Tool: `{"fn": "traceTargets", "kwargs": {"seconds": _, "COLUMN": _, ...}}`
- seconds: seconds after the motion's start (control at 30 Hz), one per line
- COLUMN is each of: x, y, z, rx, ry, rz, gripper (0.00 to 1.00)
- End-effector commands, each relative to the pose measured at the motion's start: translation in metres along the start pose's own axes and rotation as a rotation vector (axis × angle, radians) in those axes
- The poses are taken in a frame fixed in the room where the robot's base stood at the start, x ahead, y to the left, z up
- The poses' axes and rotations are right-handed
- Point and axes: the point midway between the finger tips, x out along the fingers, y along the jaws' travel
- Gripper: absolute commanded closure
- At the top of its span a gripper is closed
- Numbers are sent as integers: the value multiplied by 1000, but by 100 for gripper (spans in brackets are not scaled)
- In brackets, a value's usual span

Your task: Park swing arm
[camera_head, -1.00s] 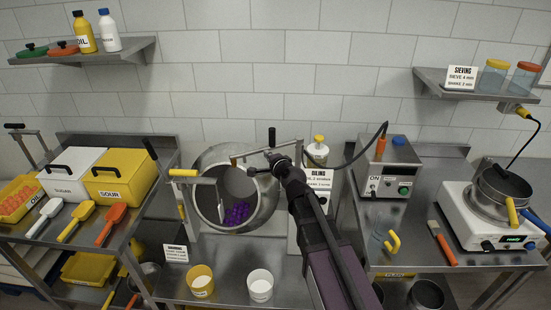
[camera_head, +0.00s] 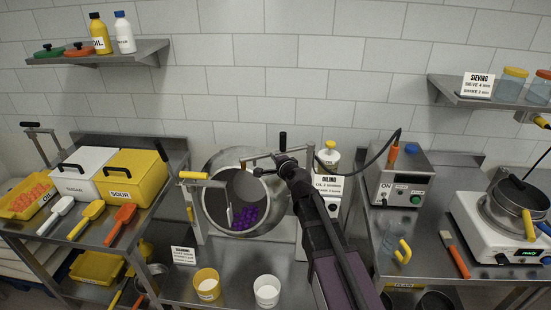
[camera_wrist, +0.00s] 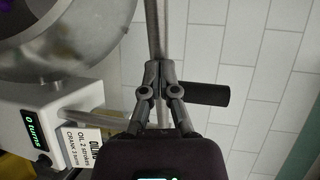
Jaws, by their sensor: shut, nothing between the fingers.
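A thin metal swing arm with an upright black handle (camera_head: 283,142) crosses the top of the drum's mouth. In the wrist view its metal bar (camera_wrist: 153,28) runs up the picture, and the black handle (camera_wrist: 208,95) sticks out to the right. My gripper (camera_head: 260,171) is at the bar, just below the handle. In the wrist view my gripper (camera_wrist: 154,68) has its fingers together, overlapping the bar with nothing held. Whether they touch it I cannot tell. The steel drum (camera_head: 272,212) holds purple pieces (camera_head: 243,217); a grey disc covers part of its mouth.
A yellow-handled bracket (camera_head: 192,176) stands left of the drum. The oiling unit (camera_head: 329,187) is close on the right; its display (camera_wrist: 36,130) reads 0 turns. Yellow (camera_head: 207,285) and white (camera_head: 266,291) cups stand in front. A control box (camera_head: 402,175) with a cable is further right.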

Motion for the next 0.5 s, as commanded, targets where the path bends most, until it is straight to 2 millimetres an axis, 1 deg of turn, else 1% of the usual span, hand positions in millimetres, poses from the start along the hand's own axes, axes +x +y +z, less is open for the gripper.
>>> {"fn": "traceTargets", "kwargs": {"seconds": 0.27, "x": 27, "y": -5, "z": 2, "rx": 0, "ry": -1, "rz": 0, "gripper": 100}}
{"fn": "traceTargets", "kwargs": {"seconds": 0.5, "x": 59, "y": -12, "z": -2, "rx": 0, "ry": 0, "rz": 0, "gripper": 100}}
